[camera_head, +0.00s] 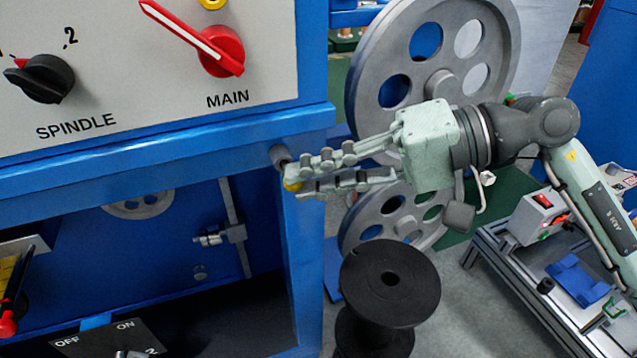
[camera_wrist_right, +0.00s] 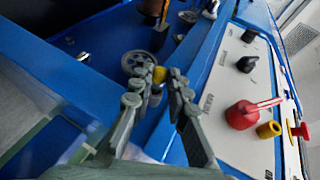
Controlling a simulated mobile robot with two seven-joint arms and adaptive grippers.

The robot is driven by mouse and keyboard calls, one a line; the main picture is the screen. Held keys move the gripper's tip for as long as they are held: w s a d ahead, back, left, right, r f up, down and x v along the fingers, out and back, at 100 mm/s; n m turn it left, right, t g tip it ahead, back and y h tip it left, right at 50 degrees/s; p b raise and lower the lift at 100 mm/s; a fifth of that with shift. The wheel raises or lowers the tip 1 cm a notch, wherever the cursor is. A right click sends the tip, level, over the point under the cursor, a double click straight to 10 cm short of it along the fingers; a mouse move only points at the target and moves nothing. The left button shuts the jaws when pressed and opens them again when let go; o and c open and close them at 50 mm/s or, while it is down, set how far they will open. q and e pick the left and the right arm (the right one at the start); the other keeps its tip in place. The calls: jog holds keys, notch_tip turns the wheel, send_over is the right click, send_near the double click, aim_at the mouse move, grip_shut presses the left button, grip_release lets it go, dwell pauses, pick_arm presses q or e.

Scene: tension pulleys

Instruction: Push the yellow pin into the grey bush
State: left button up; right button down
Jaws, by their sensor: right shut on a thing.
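The yellow pin (camera_head: 291,186) is a small yellow piece at the fingertips of my right gripper (camera_head: 296,183), mostly hidden by them. The gripper reaches in from the right, its fingers shut on the pin at the corner post of the blue machine. The grey bush (camera_head: 280,155) is a short cylinder on that post, just above the fingertips. Whether pin and bush touch cannot be told. In the right wrist view the yellow pin (camera_wrist_right: 159,74) shows between the tips of the right gripper (camera_wrist_right: 157,80). My left gripper is in neither view.
The blue machine's panel has a red MAIN switch (camera_head: 221,50) and a black SPINDLE knob (camera_head: 42,78). Large grey pulleys (camera_head: 437,80) stand behind the right gripper. A black spool (camera_head: 389,285) stands below it. A frame bench (camera_head: 530,285) is at the lower right.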

jog(key=shift+w+a+b, duration=0.2)
jog(key=shift+w+b, duration=0.1)
jog(key=shift+w, duration=0.25)
jog(key=shift+w+b, duration=0.25)
jog(key=shift+b, duration=0.25)
jog(key=shift+w+r, duration=0.1)
jog(key=shift+w, duration=0.05)
dwell(0.5)
jog(key=c, duration=1.2)
grip_release()
jog(key=shift+a, duration=0.1)
jog(key=shift+o, duration=0.2)
